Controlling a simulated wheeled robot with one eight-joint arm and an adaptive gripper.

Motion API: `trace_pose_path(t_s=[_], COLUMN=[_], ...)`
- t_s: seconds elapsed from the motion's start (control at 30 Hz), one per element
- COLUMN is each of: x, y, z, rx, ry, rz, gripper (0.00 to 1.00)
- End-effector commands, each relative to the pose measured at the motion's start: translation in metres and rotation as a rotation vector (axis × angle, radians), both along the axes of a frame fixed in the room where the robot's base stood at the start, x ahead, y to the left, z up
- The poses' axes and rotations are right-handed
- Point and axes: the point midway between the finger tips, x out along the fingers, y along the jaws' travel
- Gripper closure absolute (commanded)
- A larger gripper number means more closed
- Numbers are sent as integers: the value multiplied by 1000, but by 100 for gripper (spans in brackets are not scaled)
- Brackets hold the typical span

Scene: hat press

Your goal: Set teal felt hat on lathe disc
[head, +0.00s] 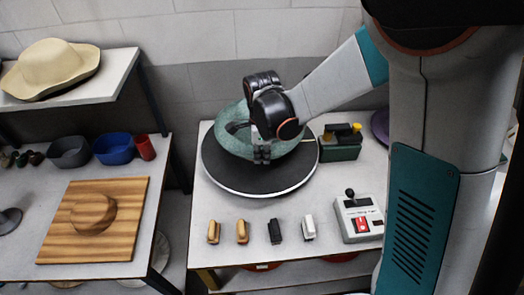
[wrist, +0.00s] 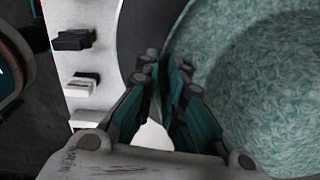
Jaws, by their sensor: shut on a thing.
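The teal felt hat (head: 234,118) is at the round dark lathe disc (head: 225,175) in the head view, partly hidden by my wrist. My gripper (head: 262,152) is over the hat's near side. In the wrist view the teal hat (wrist: 270,85) fills the right side, and my gripper (wrist: 165,75) is shut on its brim, with the fingertips close together. The lathe disc's pale edge (wrist: 135,35) shows left of the fingers. I cannot tell whether the hat rests on the disc or is just above it.
Several small brushes or blocks (head: 243,231) line the table front, beside a control box (head: 360,218) with a lever. A green tool caddy (head: 341,145) stands right of the disc. A wooden board (head: 92,220) lies on the left table; a cream hat (head: 50,68) sits on the shelf above.

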Motion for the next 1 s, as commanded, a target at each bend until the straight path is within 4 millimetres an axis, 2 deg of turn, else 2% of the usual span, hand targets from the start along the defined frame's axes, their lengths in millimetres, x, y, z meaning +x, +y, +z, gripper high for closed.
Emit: trace_pose_path(t_s=[0.03, 0.2, 0.5, 0.7, 1.0], x=[0, 0, 0, 0, 0], y=[0, 0, 0, 0, 0], z=[-9, -28, -55, -62, -62], rx=[0, 0, 0, 0, 0], ry=[0, 0, 0, 0, 0], rz=[0, 0, 0, 0, 0], gripper=[100, 100, 100, 100, 100])
